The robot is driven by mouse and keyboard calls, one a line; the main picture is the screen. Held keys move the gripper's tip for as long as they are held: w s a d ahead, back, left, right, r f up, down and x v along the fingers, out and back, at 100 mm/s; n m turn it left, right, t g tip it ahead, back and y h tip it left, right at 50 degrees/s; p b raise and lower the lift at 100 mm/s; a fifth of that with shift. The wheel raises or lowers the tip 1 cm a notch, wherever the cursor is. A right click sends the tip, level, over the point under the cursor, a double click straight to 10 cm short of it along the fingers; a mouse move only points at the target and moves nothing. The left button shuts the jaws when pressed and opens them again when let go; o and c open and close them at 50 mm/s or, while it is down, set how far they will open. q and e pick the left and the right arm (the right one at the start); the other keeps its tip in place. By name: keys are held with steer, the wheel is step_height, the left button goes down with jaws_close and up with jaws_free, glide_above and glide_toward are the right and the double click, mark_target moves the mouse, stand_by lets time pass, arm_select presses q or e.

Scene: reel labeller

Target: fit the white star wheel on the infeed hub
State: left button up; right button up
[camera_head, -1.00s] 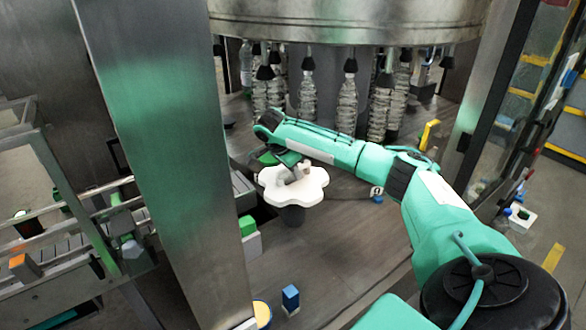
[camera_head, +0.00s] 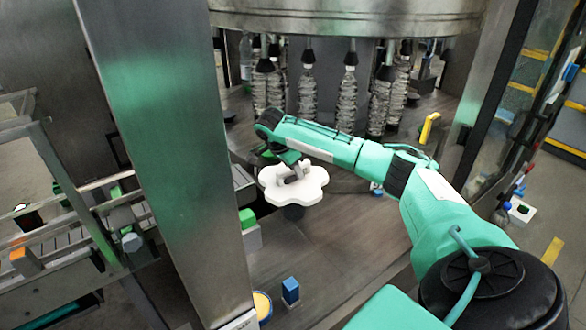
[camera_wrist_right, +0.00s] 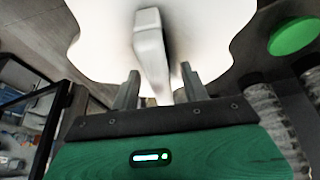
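The white star wheel (camera_head: 308,189) is a lobed disc with an upright grip on top, near the middle of the head view. Its white face and grip (camera_wrist_right: 150,45) fill the upper wrist view. My right gripper (camera_head: 294,172) is at the wheel, and in the wrist view its two fingers (camera_wrist_right: 159,85) stand either side of the grip, apparently shut on it. A dark round post (camera_head: 293,212), apparently the infeed hub, shows just below the wheel. The wheel hides its top, so I cannot tell whether they touch. My left gripper is not in view.
A steel pillar (camera_head: 175,150) stands left of the wheel, with a conveyor (camera_head: 70,240) beyond it. Clear bottles (camera_head: 347,100) hang under the steel drum (camera_head: 345,20) behind. The deck in front is mostly clear.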

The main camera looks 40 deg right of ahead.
steer(key=shift+a+r, duration=0.15)
steer(key=b+v, duration=0.3)
steer(key=v, duration=0.3)
steer(key=shift+a+r, duration=0.2)
steer(key=shift+r, duration=0.1)
steer(key=p+v, duration=0.1)
steer(key=v, duration=0.5)
steer(key=shift+r, duration=0.4)
steer(key=shift+f, duration=0.1)
